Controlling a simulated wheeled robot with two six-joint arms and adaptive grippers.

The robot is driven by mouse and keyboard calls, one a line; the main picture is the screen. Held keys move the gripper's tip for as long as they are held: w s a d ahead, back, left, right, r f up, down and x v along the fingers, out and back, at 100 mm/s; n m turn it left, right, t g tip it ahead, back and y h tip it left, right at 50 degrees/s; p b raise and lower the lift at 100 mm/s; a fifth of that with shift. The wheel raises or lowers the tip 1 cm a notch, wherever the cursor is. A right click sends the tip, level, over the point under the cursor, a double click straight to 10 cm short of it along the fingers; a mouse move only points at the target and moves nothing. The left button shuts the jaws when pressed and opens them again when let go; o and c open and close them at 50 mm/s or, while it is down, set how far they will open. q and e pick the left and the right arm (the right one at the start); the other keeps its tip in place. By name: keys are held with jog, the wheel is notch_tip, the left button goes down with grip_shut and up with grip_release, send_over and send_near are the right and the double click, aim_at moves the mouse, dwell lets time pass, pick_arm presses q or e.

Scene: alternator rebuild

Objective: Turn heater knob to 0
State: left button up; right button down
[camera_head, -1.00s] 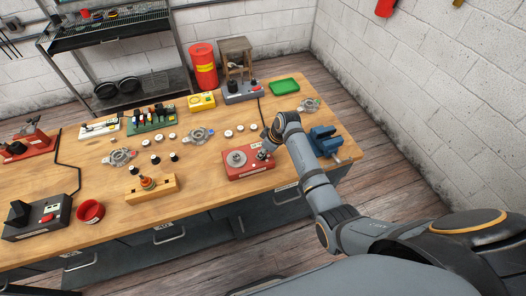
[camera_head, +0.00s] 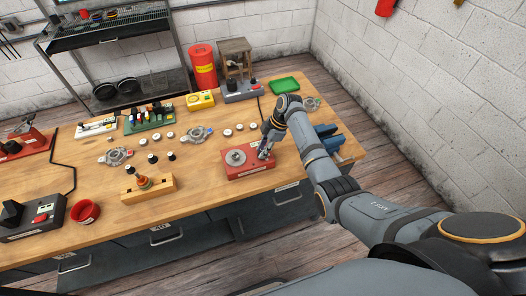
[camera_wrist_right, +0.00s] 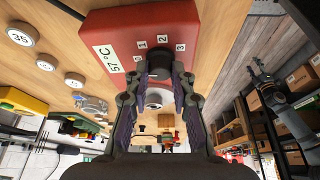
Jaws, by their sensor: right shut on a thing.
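The red heater box (camera_head: 246,172) stands near the front edge of the bench, with a grey round plate (camera_head: 236,157) on top. The knob's pointer is not clearly visible. My left gripper is out of view.
A blue vise (camera_head: 327,138) stands right of the heater, partly behind my arm. A wooden block (camera_head: 148,190), metal housings (camera_head: 195,134) and several round weights lie to the left. A green tray (camera_head: 284,86) and grey press (camera_head: 240,88) are behind.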

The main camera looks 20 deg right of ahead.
jog(key=shift+f+n, duration=0.1)
jog(key=shift+n, duration=0.4)
jog(key=shift+g+b, duration=0.3)
jog(key=shift+b, duration=0.05)
jog(key=c, duration=1.1)
grip_release()
jog(key=v, duration=1.2)
